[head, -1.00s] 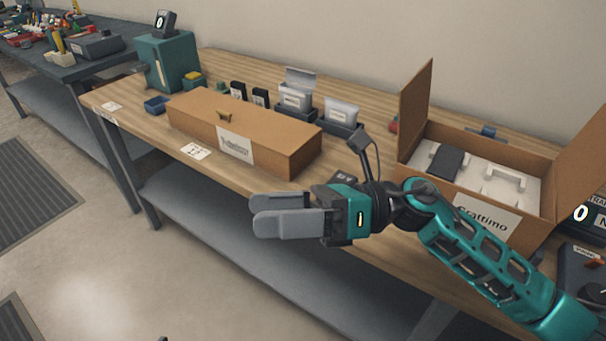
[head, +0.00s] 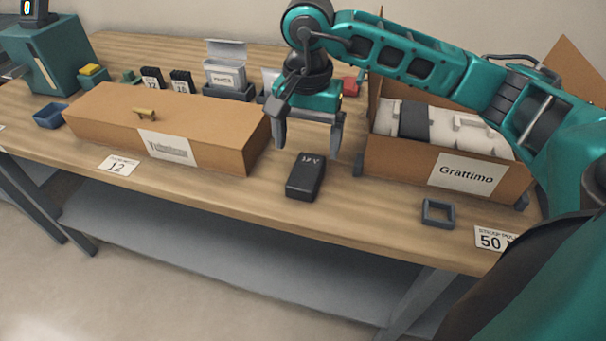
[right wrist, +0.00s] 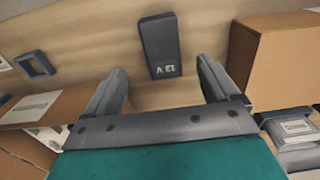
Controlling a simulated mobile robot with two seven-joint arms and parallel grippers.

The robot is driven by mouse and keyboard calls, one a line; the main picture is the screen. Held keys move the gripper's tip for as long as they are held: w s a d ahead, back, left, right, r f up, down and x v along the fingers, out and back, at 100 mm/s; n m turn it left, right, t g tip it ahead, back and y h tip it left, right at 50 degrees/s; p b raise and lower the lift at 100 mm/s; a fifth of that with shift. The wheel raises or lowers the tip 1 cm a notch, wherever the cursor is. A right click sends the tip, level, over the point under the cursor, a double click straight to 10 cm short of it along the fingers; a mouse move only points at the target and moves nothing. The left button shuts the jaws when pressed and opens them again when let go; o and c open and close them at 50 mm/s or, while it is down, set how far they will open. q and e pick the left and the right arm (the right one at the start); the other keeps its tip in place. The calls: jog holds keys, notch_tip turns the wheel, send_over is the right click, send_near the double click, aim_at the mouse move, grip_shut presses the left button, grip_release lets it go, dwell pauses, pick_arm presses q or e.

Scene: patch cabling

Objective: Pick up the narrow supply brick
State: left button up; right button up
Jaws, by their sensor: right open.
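A narrow black brick (head: 305,178) with a small white marking on top lies flat on the wooden table, between the closed cardboard box and the open Grattimo box. In the right wrist view the black brick (right wrist: 160,42) lies ahead of the gap between my fingers, with its marked end nearest me. My right gripper (head: 308,138) points down above the table, just behind the brick in the head view. Its fingers are apart, with nothing between them; the right wrist view shows both fingers (right wrist: 162,75) spread. My left gripper is out of view.
The long cardboard box (head: 105,125) stands left of the brick. The Grattimo box (head: 400,160), holding a dark block (head: 414,121) and white inserts, stands right. A small dark square frame (head: 438,213) lies near the front edge. Table is clear around the brick.

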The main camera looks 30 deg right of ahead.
aim_at(306, 170)
jog(key=f, duration=0.8)
jog(key=shift+w+d+b, duration=0.15)
jog(key=shift+w+b, duration=0.15)
jog(key=c, duration=1.2)
